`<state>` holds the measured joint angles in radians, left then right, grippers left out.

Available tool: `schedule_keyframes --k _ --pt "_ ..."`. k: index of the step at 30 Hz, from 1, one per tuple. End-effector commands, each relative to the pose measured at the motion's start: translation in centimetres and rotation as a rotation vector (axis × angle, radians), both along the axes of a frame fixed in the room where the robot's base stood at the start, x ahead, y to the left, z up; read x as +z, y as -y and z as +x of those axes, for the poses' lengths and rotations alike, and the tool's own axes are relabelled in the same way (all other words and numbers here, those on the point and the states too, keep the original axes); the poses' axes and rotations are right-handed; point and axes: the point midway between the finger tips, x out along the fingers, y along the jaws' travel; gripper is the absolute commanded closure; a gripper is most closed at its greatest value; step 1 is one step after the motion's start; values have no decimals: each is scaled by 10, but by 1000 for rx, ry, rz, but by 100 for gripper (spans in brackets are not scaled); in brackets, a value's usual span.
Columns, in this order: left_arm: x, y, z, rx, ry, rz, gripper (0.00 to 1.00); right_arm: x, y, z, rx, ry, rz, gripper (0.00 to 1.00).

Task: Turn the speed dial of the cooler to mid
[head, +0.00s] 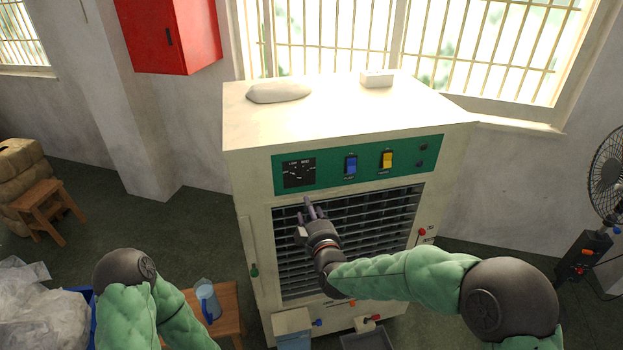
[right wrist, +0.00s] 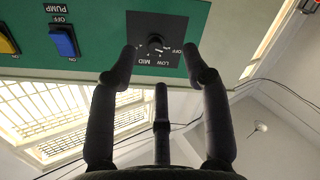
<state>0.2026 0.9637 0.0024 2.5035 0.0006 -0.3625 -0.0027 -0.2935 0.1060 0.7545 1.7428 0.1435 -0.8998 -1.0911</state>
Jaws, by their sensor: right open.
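The cooler (head: 345,125) is a large cream cabinet with a green control panel (head: 330,167). Its speed dial (head: 299,173) is on a black square plate at the panel's left end. In the right wrist view the dial knob (right wrist: 156,44) appears upside down with OFF, LOW and MID labels around it; I cannot tell its setting. My right gripper (head: 313,207) is just below the dial, in front of the grille. In the right wrist view its fingers (right wrist: 160,62) are open and empty, pointing at the dial plate, with the knob between the fingertips. My left gripper is out of view.
A blue switch (head: 351,165) marked PUMP and a yellow switch (head: 387,160) are right of the dial. A wooden stool (head: 230,305) with a blue jug (head: 207,300) stands at the lower left. A fan (head: 606,175) stands at the right.

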Motion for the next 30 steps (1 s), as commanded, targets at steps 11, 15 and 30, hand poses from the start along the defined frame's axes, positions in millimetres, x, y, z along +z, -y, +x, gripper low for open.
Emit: schedule_keyframes --k 11,15,30 --pt "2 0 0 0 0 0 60 30 -9 20 -5 77 -34 52" --pt "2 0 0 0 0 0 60 30 -13 41 -5 77 -33 52" --pt "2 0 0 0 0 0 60 31 -26 102 -4 76 -33 52"
